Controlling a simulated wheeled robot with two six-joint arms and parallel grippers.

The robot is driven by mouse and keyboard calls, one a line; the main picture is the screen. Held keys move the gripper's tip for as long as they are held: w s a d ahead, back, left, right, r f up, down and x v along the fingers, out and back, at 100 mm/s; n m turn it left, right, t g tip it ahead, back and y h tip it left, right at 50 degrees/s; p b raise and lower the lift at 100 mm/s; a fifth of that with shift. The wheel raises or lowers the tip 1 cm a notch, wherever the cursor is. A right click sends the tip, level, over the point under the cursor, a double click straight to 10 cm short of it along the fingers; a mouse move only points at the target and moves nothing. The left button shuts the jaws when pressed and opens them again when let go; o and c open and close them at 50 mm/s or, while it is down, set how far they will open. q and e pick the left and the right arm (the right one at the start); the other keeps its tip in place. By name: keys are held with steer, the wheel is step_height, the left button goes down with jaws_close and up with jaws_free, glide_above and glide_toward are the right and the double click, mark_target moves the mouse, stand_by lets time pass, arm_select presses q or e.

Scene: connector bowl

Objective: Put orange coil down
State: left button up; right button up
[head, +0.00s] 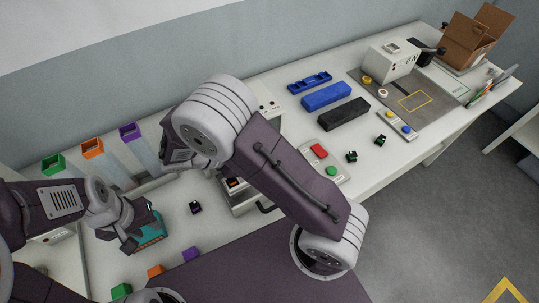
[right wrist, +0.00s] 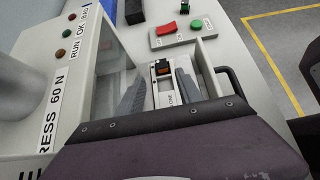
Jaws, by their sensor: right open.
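The orange coil (right wrist: 162,70) sits in a small black housing on the white slide of the press. It also shows small in the head view (head: 234,183), partly behind my right arm. My right gripper (right wrist: 160,90) is open in the right wrist view, one finger on each side of the slide, apart from the coil. My right fingertips are hidden in the head view. My left gripper (head: 130,240) is at the lower left, against a teal object (head: 151,231); I cannot tell whether its fingers are shut on it.
The press (right wrist: 75,80) stands left of the slide, with a black handle (right wrist: 231,82) at right. A red and green button box (head: 319,152) is beyond. A black and purple part (head: 195,207) lies near my left gripper. Green, orange and purple bins (head: 92,148) line the back left.

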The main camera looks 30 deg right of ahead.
steer(key=s+m+g+y, duration=0.1)
steer(key=s+m+y, duration=0.1)
steer(key=s+m+g+y, duration=0.1)
steer(key=s+m+y, duration=0.1)
steer(key=m, duration=0.1)
steer(key=s+d+m+y, duration=0.1)
steer(key=s+m, duration=0.1)
steer(key=m, duration=0.1)
steer(key=shift+f+g+y, duration=0.15)
steer(key=shift+g+y, duration=0.25)
steer(key=m+t+y, duration=0.1)
steer(key=m, duration=0.2)
steer(key=s+m+t+y, duration=0.1)
steer(key=m+y, duration=0.1)
steer(key=m, duration=0.2)
steer(key=d+m+t+y, duration=0.1)
steer(key=m, duration=0.3)
steer(key=shift+s+d+y, duration=0.1)
steer(key=shift+s+y, duration=0.25)
steer(key=shift+y, duration=0.05)
